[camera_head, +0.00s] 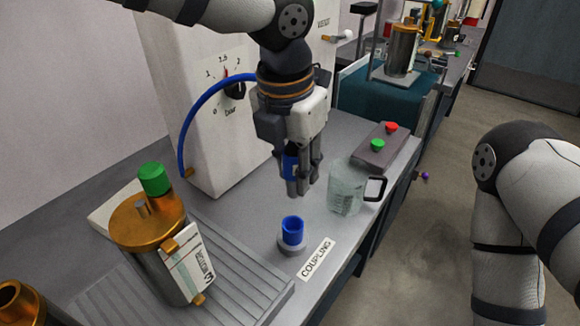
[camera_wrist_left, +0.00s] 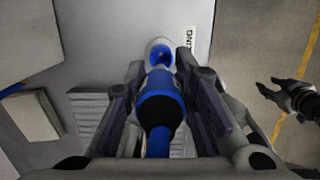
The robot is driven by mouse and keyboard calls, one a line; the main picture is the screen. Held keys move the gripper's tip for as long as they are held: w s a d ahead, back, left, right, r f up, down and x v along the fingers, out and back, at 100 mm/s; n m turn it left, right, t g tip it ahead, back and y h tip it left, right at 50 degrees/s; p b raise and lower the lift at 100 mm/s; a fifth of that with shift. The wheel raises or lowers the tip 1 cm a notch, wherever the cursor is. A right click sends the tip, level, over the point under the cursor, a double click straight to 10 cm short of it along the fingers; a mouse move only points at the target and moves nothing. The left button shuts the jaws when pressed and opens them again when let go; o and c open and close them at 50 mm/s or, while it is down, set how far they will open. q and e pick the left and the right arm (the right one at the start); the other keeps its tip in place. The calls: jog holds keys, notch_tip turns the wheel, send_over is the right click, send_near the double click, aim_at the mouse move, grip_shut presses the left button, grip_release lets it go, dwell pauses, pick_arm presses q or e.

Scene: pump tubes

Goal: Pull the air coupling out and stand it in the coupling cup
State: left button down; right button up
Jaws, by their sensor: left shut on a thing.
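My left gripper (camera_head: 297,188) points down above the bench and is shut on the blue air coupling (camera_head: 290,165). In the left wrist view the coupling (camera_wrist_left: 161,105) sits between the two fingers, blue with a dark band. The blue coupling cup (camera_head: 292,230) stands on a round grey base beside the COUPLING label, below and in front of the gripper. In the wrist view the cup (camera_wrist_left: 160,54) lies just beyond the coupling's end, apart from it. My right gripper (camera_wrist_left: 280,92) shows small in the wrist view, fingers spread, empty over the floor.
A blue hose (camera_head: 194,108) arches from the white gauge box (camera_head: 205,60) toward my left gripper. A steel and brass canister (camera_head: 150,240) with a green cap stands left on a ribbed tray (camera_head: 235,275). A clear jug (camera_head: 346,190) and a button box (camera_head: 378,150) stand right.

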aim_at(294, 196)
pick_arm(q)
jog(key=shift+s+r, duration=0.1)
jog(key=shift+s, duration=0.25)
jog(key=shift+w, duration=0.15)
jog(key=shift+f, duration=3)
jog(key=shift+r, duration=0.1)
jog(key=shift+p, duration=0.3)
jog(key=shift+f, duration=0.2)
jog(key=shift+f, duration=0.3)
